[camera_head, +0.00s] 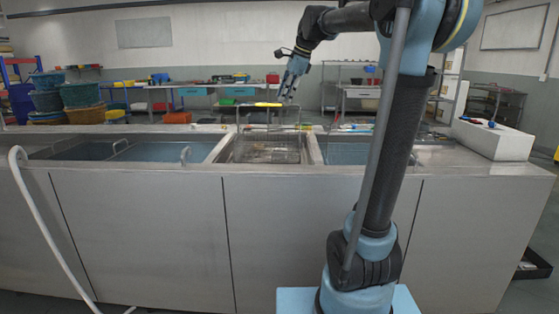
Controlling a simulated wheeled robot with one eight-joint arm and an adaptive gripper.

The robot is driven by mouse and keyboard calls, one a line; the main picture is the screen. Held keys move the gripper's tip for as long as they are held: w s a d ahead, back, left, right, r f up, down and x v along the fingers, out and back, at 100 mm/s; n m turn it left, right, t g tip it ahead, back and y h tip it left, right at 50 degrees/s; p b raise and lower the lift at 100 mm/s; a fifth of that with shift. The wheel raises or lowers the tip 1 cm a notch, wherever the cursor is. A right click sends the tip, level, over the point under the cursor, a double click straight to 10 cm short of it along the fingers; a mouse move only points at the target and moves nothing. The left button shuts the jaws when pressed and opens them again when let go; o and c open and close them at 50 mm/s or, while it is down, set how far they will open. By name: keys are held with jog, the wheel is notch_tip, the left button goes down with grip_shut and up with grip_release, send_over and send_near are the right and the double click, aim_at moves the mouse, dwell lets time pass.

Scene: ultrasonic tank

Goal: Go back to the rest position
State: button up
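My gripper (287,97) hangs from my raised arm, pointing down, over the middle of the long metal ultrasonic tank (140,240). It appears just above the right end of a yellow handle bar (268,104). The handle stands upright on a wire basket (265,158), which sits in the tank's middle opening. The gripper is small in this view. I cannot tell whether its fingers are open or shut, or whether they touch the handle.
Basins lie left (165,152) and right (345,154) of the basket. A white block (492,140) with small tools stands on the tank's right end. Stacked baskets (80,97) stand behind at left. A white hose (38,215) hangs down the tank's front.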

jog(key=s+d+f+n+h, duration=0.1)
jog(key=s+d+f+n, duration=0.4)
jog(key=s+f, duration=0.6)
jog(key=s+d+f+n+h, duration=0.1)
jog(key=s+d+f+n, duration=0.5)
jog(key=s+f, duration=0.6)
jog(key=s+d+f+n+h, duration=0.2)
jog(key=s+d+f+n, duration=0.3)
jog(key=s+f, duration=0.6)
jog(key=shift+s+d+f+g, duration=0.2)
jog(key=shift+d+f+g, duration=0.15)
jog(key=shift+f, duration=0.55)
